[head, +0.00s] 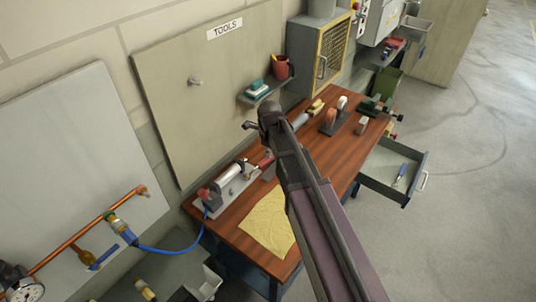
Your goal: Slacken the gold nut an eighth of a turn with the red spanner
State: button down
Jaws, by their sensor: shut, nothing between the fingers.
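A gold-coloured nut or fitting (116,224) sits on the copper pipe at the left, near where the blue hose joins; its facets are too small to make out. I cannot clearly identify the red spanner. A small red thing (265,160) lies on the bench beside my arm, partly hidden, and I cannot tell what it is. My gripper (248,126) is small and dark at the far end of my arm. It is shut and empty, in front of the tool board, well to the right of the pipe.
The wooden bench (237,240) holds a clamped fixture (232,185), a yellow cloth (267,222) and several tools. A small shelf (258,93) carries a red mug (281,68). An open drawer (375,171) juts out at the right. A blue hose (165,250) hangs between pipe and bench.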

jog(key=shift+w+d+n, duration=0.2)
jog(key=shift+w+n, duration=0.1)
dwell(0.4)
jog(key=shift+s+a, duration=0.15)
jog(key=shift+s, duration=0.1)
jog(key=shift+r, duration=0.15)
jog(key=shift+r+p, duration=2.85)
jog(key=shift+p, duration=0.15)
dwell(0.4)
